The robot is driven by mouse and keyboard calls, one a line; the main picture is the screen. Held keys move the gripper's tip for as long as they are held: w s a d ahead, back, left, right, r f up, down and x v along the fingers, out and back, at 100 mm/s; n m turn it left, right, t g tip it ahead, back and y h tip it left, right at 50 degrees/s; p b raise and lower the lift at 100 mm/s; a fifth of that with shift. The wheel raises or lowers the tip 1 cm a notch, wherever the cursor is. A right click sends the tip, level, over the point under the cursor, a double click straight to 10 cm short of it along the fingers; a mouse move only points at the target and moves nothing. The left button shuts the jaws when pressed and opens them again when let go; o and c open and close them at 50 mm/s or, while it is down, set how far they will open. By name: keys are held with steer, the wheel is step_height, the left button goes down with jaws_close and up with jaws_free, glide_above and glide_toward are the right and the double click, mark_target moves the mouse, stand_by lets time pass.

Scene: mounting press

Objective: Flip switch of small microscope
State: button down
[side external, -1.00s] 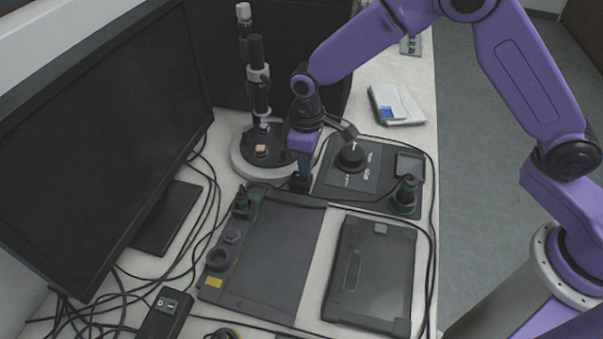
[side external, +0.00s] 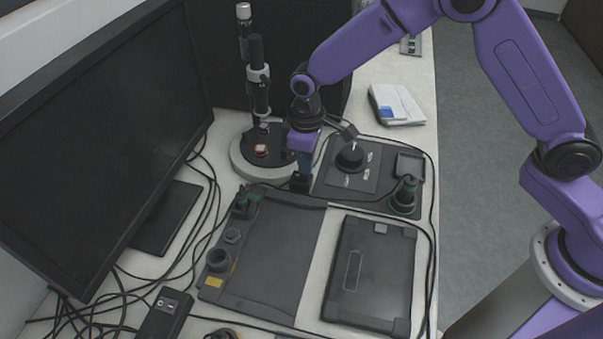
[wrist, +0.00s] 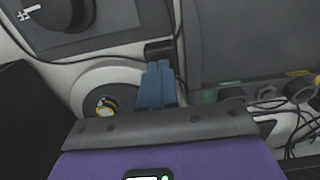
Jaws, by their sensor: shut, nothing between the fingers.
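The small microscope (side external: 257,80) stands upright on a round base with a white rim (side external: 240,168), beside the monitor. A small copper-coloured piece (side external: 262,149) sits on its base; the base also shows in the wrist view (wrist: 75,98). A small black box (side external: 299,182), probably its switch, lies on the table to the right of the base; it also shows in the wrist view (wrist: 158,48). My gripper (side external: 304,172) points down with its blue fingers shut and empty, right at this box. In the wrist view, the fingertips (wrist: 157,66) overlap the box's edge; contact and the switch's position cannot be told.
A control panel with a round knob (side external: 350,156) stands right of my gripper. A dark tray (side external: 270,260) and a flat black case (side external: 371,270) lie in front. The monitor (side external: 100,130) is at left. Cables and a rocker-switch box (side external: 166,312) are at lower left.

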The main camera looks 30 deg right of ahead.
mark_target(307, 177)
steer(key=shift+f, duration=0.9)
stand_by(0.8)
steer(key=shift+r, duration=3.55)
steer(key=s+d+r+n, duration=0.1)
steer(key=s+d+r, duration=0.3)
steer(key=s+d, duration=0.6)
steer(key=s+d+r+n, duration=0.2)
steer(key=s+d+r, duration=0.2)
steer(key=s+d, duration=0.6)
steer(key=s, duration=0.9)
steer(key=shift+s+d+r+n, duration=0.15)
steer(key=shift+d+n, duration=0.15)
steer(key=shift+d, duration=0.1)
